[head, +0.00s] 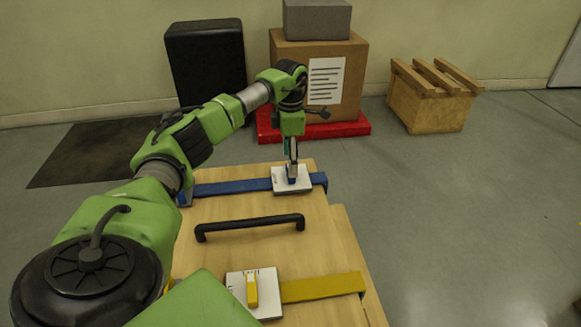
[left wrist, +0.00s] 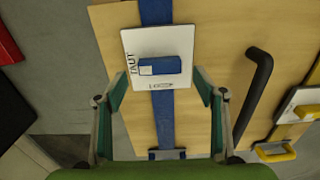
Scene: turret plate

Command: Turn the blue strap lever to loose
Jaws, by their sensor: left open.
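The blue strap lever (left wrist: 162,65) sits on a white plate (left wrist: 183,40) in the left wrist view. Its pale-marked end points at the word TAUT on the plate's left side; a second label, partly readable, is at the plate's lower edge. The plate lies on the blue strap (head: 235,187), which crosses the wooden top (head: 250,207). My left gripper (head: 291,165) points down above the lever in the head view. In the left wrist view, the open gripper (left wrist: 162,92) has its fingers apart on either side, with nothing between them. My right gripper is not in view.
A black handle (head: 250,227) stands up from the wooden top nearer than the blue strap. A yellow lever (head: 252,290) on another white plate and a yellow strap (head: 325,287) are nearest. A cardboard box (head: 350,80) and a wooden crate (head: 430,105) stand behind. Floor at right is clear.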

